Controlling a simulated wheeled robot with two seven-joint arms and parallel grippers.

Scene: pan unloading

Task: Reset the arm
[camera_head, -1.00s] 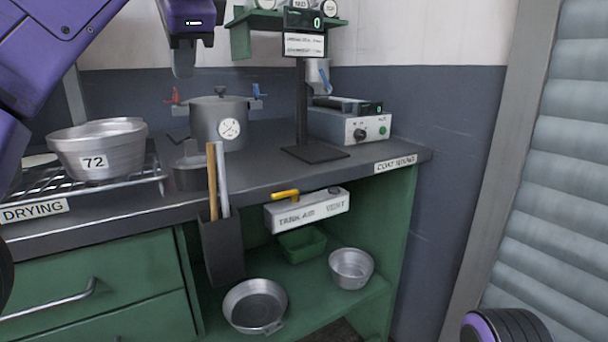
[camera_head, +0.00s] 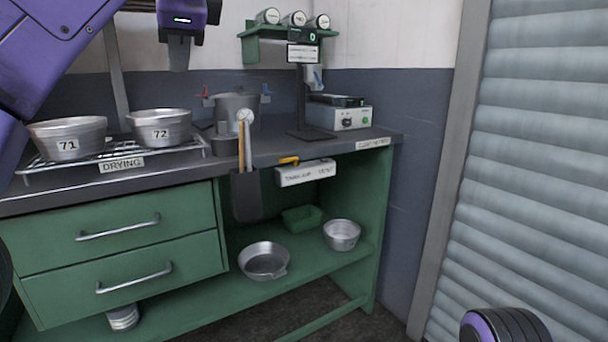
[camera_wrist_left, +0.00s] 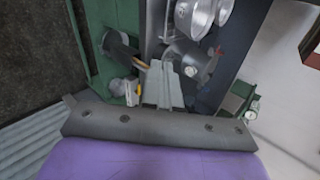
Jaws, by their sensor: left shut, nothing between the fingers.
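My left arm comes in from the upper left of the head view. Its gripper (camera_head: 179,66) is shut and empty, pointing down in the air; in the picture it lies above pan 72. The gripper's two fingers also show close together in the left wrist view (camera_wrist_left: 167,68), with nothing between them. Pan 71 (camera_head: 68,139) and pan 72 (camera_head: 160,127) stand upright side by side on the wire drying rack (camera_head: 78,169) on the counter. My right gripper is out of view; only a rounded purple and black part of mine shows at lower right.
A lidded pot (camera_head: 232,104) and a black stand (camera_head: 310,133) are on the counter (camera_head: 275,152). The lower shelf (camera_head: 210,290) holds a shallow pan (camera_head: 264,260), a small pan (camera_head: 342,234) and a green tray (camera_head: 301,218). A grey shutter (camera_head: 540,150) is at right. Floor shows below the shelf.

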